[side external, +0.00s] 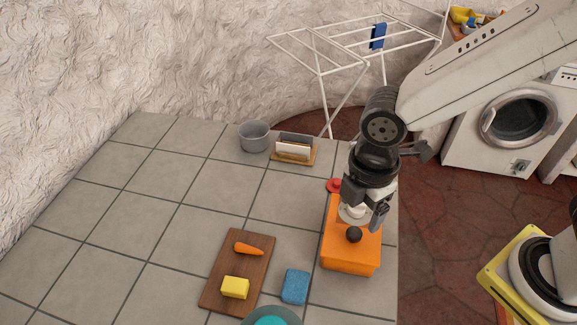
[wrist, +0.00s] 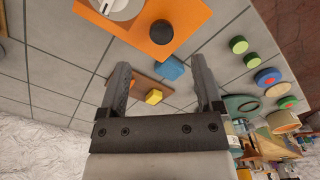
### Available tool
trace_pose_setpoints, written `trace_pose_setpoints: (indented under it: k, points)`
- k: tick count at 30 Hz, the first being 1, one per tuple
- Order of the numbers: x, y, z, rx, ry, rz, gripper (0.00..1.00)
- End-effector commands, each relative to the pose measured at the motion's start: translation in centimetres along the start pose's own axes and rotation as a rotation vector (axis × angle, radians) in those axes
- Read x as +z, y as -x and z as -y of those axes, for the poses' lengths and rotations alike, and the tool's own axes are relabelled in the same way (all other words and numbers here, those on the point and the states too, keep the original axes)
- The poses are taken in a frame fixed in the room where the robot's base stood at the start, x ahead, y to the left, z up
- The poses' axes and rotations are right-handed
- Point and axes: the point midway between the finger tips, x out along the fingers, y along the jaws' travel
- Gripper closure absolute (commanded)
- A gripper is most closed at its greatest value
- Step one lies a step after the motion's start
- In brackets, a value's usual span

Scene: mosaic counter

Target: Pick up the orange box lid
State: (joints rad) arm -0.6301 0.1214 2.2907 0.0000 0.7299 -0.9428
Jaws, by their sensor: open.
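The orange box lid (side external: 347,257) has a dark round knob (side external: 354,234) and lies at the right edge of the counter. In the wrist view the orange lid (wrist: 183,20) is at the top, with its knob (wrist: 162,31) between the lines of my fingers. A white and grey round item (wrist: 117,7) rests on the orange top; I cannot tell what it is. My gripper (side external: 366,203) is open, with nothing seen between its fingers. It is above the orange lid, and hides part of it. The open fingers (wrist: 159,68) also show in the wrist view.
A brown board (side external: 222,264) holds a carrot (side external: 249,249) and a yellow block (side external: 235,288). A blue sponge (side external: 295,286) lies left of the lid. A grey pot (side external: 254,136) and a napkin holder (side external: 294,150) stand behind. The counter's left side is clear.

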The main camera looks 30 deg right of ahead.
Motion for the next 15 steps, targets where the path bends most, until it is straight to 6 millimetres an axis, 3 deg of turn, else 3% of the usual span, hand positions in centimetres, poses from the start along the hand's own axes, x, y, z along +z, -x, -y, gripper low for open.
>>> trace_pose_setpoints:
  k: [6,15]
  points:
    - [0.0,-1.4,0.0,-0.001,-0.002,0.0,0.16]
    - [0.0,-1.8,0.1,-0.001,-0.002,0.001,0.16]
